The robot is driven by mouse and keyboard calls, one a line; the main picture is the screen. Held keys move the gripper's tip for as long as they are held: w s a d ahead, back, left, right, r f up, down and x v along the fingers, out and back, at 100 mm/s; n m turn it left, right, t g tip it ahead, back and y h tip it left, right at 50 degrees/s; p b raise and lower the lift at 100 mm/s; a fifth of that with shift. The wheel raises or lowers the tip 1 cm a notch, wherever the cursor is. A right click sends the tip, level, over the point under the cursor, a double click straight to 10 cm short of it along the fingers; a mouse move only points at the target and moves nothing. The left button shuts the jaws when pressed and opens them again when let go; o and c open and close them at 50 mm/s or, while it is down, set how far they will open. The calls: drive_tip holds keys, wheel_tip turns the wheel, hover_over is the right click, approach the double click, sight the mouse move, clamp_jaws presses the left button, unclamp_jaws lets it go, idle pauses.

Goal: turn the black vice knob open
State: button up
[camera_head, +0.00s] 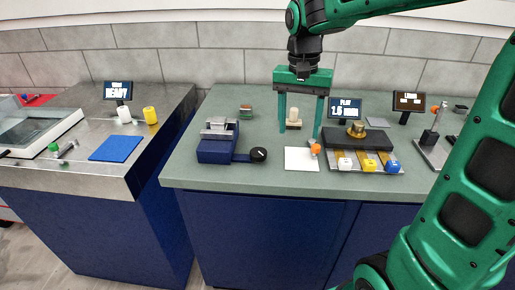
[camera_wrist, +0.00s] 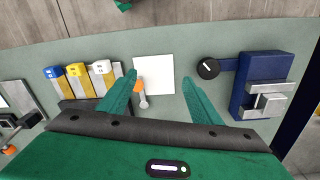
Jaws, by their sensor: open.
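The blue vice (camera_head: 213,151) with grey metal jaws (camera_head: 218,127) stands on the green-grey counter, left of my gripper. Its round black knob (camera_head: 258,154) sits at the right end of a blue arm, low near the counter. In the wrist view the knob (camera_wrist: 208,68) carries a pale line and lies just right of the right fingertip, apart from it; the vice (camera_wrist: 250,85) is farther right. My gripper (camera_head: 299,134) points down with two green fingers spread and nothing between them. In the wrist view my gripper (camera_wrist: 159,77) is over the white square (camera_wrist: 154,75).
An orange-tipped lever (camera_head: 315,149) stands at the white square's right edge. Right of it are white, yellow and blue buttons (camera_head: 368,166) and a dark block with a brass piece (camera_head: 357,130). A cream spool (camera_head: 294,118) is behind my fingers.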

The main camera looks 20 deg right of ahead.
hover_over(258, 151)
drive_tip(key=shift+y, duration=0.3)
wheel_tip(258, 151, down, 10)
drive_tip(key=c, duration=1.1)
drive_tip(key=shift+o, duration=0.2)
